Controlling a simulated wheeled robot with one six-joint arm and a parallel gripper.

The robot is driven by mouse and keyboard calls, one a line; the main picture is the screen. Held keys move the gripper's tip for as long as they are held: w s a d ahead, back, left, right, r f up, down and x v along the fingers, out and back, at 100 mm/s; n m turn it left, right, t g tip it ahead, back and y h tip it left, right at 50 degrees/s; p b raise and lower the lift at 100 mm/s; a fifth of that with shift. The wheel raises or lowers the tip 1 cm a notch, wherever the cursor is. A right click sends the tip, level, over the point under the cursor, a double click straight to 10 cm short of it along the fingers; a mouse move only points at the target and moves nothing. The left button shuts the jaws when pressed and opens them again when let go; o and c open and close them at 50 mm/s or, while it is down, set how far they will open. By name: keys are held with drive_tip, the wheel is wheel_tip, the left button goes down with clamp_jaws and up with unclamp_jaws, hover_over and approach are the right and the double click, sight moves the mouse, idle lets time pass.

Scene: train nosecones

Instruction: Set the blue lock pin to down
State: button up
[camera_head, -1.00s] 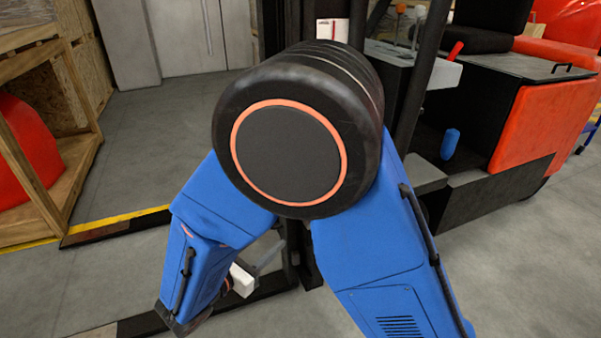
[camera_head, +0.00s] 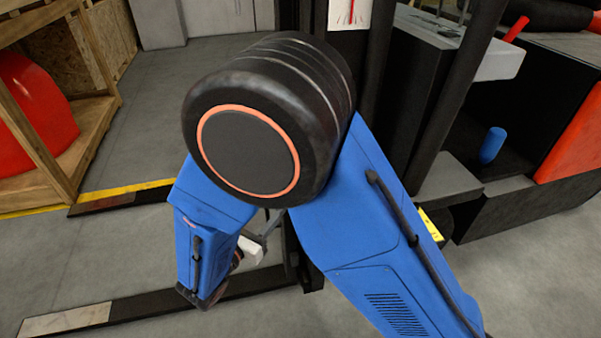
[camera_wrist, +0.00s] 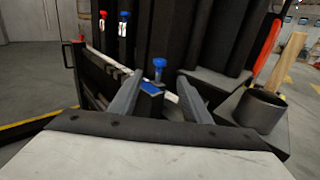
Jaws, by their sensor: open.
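A blue-topped pin (camera_wrist: 159,68) stands upright in the wrist view, on a dark block with a blue top plate (camera_wrist: 151,87). Its head sits above the plate on a thin stem. My gripper (camera_wrist: 158,88) is open, with one grey finger on each side of the block and pin. I cannot tell whether either finger touches them. In the head view my own arm covers most of the view toward the gripper, and the pin cannot be made out there.
Behind the pin, a red-topped handle (camera_wrist: 102,20) and a blue-topped handle (camera_wrist: 123,22) stand side by side. A dark cup with a wooden handle (camera_wrist: 262,108) is at the right. In the head view, a forklift-like machine (camera_head: 500,210) stands at the right and a wooden rack (camera_head: 75,150) at the left.

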drive_tip(key=x, duration=1.5)
drive_tip(key=shift+w+d, duration=0.1)
drive_tip(key=shift+w, duration=0.1)
